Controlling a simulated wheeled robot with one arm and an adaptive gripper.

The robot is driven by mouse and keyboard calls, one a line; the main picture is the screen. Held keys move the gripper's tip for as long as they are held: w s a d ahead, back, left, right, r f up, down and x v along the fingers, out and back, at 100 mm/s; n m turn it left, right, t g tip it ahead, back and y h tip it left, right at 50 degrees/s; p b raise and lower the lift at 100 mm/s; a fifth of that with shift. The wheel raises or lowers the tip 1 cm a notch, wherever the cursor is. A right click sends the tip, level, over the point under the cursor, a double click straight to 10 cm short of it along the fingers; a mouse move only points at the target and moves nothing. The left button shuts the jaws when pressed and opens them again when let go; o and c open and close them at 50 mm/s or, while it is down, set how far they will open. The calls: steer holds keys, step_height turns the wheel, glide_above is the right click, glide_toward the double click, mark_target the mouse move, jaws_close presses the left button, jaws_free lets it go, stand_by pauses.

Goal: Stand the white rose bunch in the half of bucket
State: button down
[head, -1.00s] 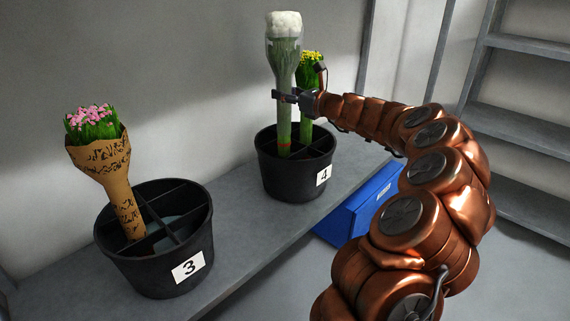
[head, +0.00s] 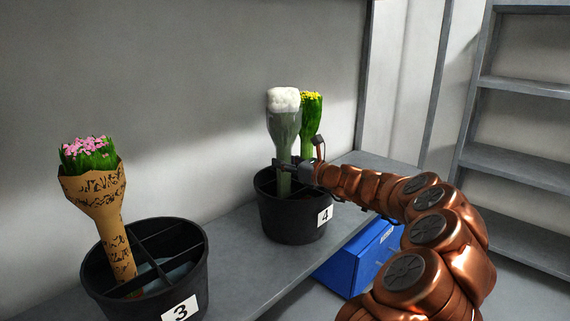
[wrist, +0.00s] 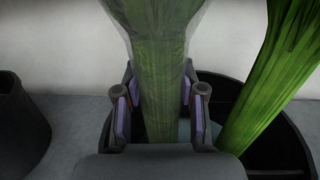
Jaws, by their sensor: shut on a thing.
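The white rose bunch (head: 284,130), with a white bloom head and pale green wrapped stems, stands about upright in the black bucket labelled 4 (head: 285,222). My gripper (head: 284,165) is shut around its stems just above the rim. In the wrist view the stems (wrist: 160,70) run between both fingers (wrist: 160,95). The foot of the bunch is hidden by the bucket wall in the head view and by my gripper in the wrist view, so I cannot tell whether it touches the floor.
A yellow-flowered bunch (head: 310,120) stands in the same bucket, just right of the roses. The bucket labelled 3 (head: 150,290), with dividers, holds a pink bunch in brown paper (head: 98,205) at the left. A blue crate (head: 360,258) sits below the grey shelf (head: 235,240).

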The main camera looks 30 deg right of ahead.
steer(key=c, duration=0.7)
jaws_free()
steer(key=shift+f, duration=0.1)
steer(key=p+v, duration=0.3)
steer(key=v, duration=0.9)
